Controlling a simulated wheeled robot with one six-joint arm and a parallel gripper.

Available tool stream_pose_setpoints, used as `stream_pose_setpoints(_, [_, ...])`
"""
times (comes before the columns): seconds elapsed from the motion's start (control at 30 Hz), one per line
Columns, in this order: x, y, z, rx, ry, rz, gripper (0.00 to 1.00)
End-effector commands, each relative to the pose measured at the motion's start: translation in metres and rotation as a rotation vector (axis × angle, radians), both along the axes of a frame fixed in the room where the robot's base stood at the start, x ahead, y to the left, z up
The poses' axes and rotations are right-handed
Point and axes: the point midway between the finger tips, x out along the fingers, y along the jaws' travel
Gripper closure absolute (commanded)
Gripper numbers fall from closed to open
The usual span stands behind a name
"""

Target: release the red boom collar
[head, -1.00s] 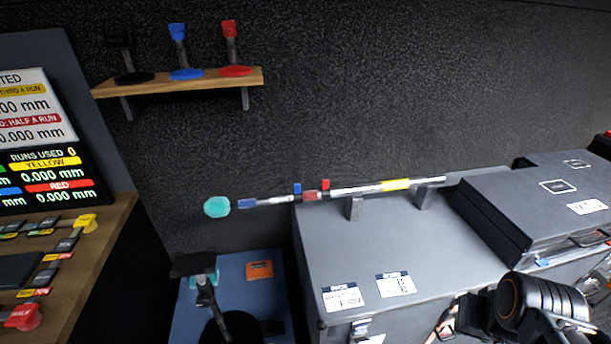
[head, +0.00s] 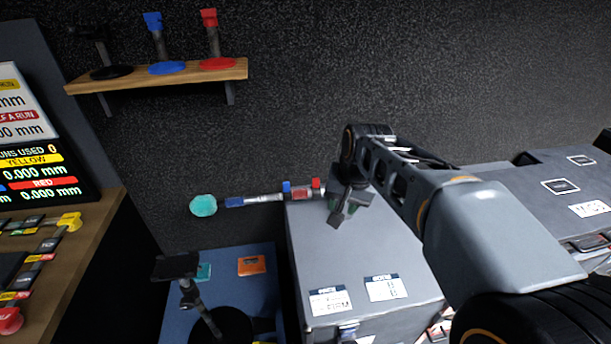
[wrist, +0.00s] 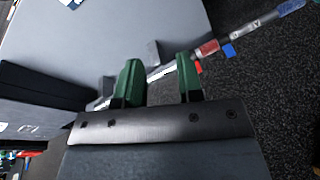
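The boom pole (head: 264,198) lies across the grey case, its turquoise end sticking out left. The red boom collar (head: 303,191) sits on it, with a red tab (head: 316,184) standing up just right of it and a blue tab to its left. My gripper (head: 345,207) is just right of the red tab, at the pole. In the wrist view the red collar (wrist: 207,49) and red tab (wrist: 198,67) lie just beyond the right green finger. My gripper (wrist: 159,64) is open there, the pale pole showing between its fingers. I cannot tell whether the fingers touch it.
My arm hides the pole's right part in the head view. The grey case (head: 350,265) is under the pole. A wooden shelf (head: 160,78) with black, blue and red stands is on the wall.

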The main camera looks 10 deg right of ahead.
Motion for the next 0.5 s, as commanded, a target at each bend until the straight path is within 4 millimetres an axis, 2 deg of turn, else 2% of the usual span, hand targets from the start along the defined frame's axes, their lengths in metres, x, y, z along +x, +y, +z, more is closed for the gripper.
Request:
stream_pose_setpoints(0.03, [0.029, -0.002, 0.014, 0.040, 0.032, -0.087, 0.66])
stream_pose_setpoints(0.2, [0.118, -0.009, 0.036, 0.180, 0.147, -0.407, 0.66])
stream_pose_setpoints(0.3, [0.162, -0.016, 0.036, 0.249, 0.218, -0.577, 0.66])
stream_pose_setpoints(0.4, [0.197, -0.025, 0.029, 0.304, 0.284, -0.728, 0.66])
stream_pose_setpoints(0.5, [0.222, -0.033, 0.019, 0.345, 0.343, -0.852, 0.66])
